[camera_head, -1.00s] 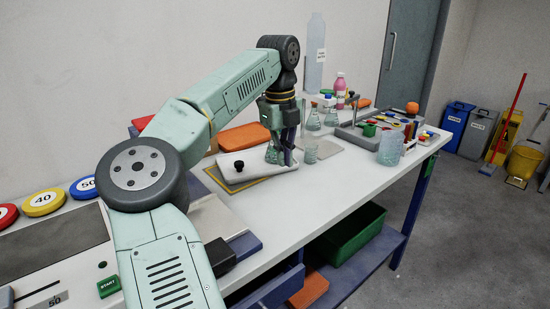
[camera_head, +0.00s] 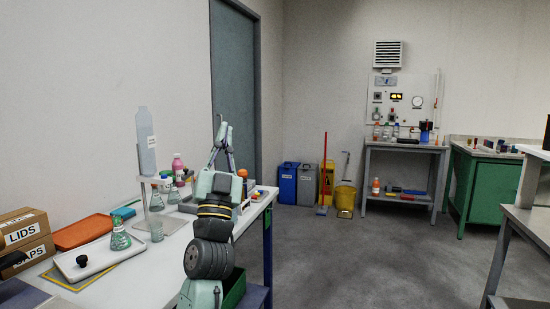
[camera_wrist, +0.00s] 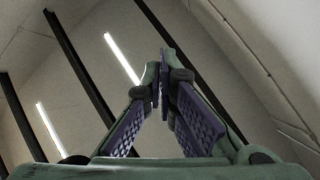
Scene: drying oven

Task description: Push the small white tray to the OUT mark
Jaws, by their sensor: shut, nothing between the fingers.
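A small white tray (camera_head: 103,257) lies on the bench at the left in the head view, over a yellow-edged sheet (camera_head: 62,285). A black knob (camera_head: 82,261) and a flask with green contents (camera_head: 120,240) are on it. I cannot make out an OUT mark in either view. My gripper (camera_head: 223,125) points upward above the bench's far right end, well away from the tray. The wrist view shows the gripper (camera_wrist: 162,72) with its fingertips together and nothing between them, against the ceiling.
An orange tray (camera_head: 83,232) and brown boxes (camera_head: 22,240) lie behind and left. A tall bottle (camera_head: 146,145) and a pink bottle (camera_head: 178,166) stand farther back. Open floor (camera_head: 350,260) lies right of the bench.

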